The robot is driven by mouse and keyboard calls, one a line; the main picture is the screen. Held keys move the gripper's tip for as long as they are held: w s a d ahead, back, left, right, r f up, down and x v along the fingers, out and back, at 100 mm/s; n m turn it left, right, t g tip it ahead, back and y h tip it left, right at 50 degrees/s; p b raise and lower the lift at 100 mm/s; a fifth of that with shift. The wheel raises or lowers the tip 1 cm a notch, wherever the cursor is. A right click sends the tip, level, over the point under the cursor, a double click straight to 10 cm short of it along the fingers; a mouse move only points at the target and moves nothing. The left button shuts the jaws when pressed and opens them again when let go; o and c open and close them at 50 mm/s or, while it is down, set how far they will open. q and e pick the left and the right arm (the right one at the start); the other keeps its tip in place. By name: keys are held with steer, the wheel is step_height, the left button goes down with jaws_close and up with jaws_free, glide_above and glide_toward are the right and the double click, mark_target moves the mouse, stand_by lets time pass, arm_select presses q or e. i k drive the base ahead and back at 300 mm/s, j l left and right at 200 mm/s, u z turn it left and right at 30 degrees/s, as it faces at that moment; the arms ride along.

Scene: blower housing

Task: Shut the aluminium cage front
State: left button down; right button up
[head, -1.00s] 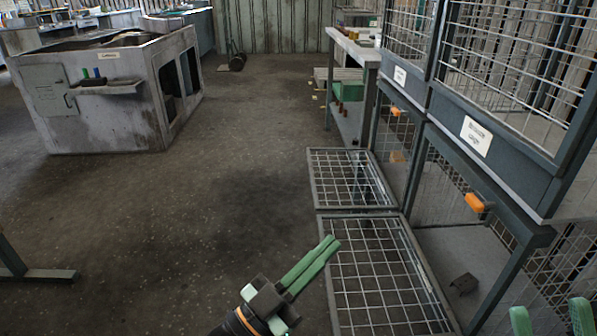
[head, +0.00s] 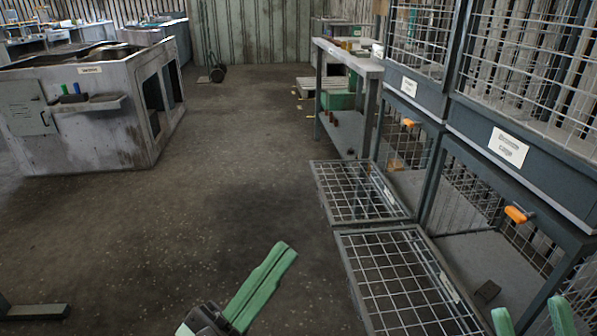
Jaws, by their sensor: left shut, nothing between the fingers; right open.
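Two wire mesh cage fronts are folded down and open on the right: a nearer one (head: 405,279) and a farther one (head: 357,190). Behind them are the open mouths of the nearer lower cage (head: 490,265) and the farther lower cage (head: 402,152). I cannot tell which front is the aluminium one. The labels above the cages are too blurred to read. My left gripper (head: 284,251) has green fingers pressed together, shut and empty, left of the nearer front and apart from it in the picture. My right gripper (head: 529,309) is open and empty at the bottom right, partly cut off.
Upper mesh cages (head: 530,70) stand above the lower ones. A grey workbench (head: 345,58) stands beyond. A worn grey housing (head: 95,105) is far left. Floor between is clear.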

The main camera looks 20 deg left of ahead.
mark_target(322, 197)
steer(key=j+z, duration=0.1)
steer(key=j, duration=0.35)
steer(key=i+j, duration=0.1)
steer(key=j, duration=0.35)
steer(key=i+j+z, duration=0.1)
steer(key=j, duration=0.2)
steer(key=i+j+z, duration=0.1)
steer(key=i+j, duration=0.15)
steer(key=j, duration=0.35)
steer(key=i+j+z, duration=0.15)
steer(key=i+j, duration=0.15)
steer(key=i+j+z, duration=0.15)
steer(key=i+j, duration=0.15)
steer(key=j, duration=0.2)
steer(key=i+j+z, duration=0.1)
steer(key=i, duration=0.35)
steer(key=i+j+z, duration=0.1)
steer(key=i, duration=0.3)
steer(key=j, duration=0.05)
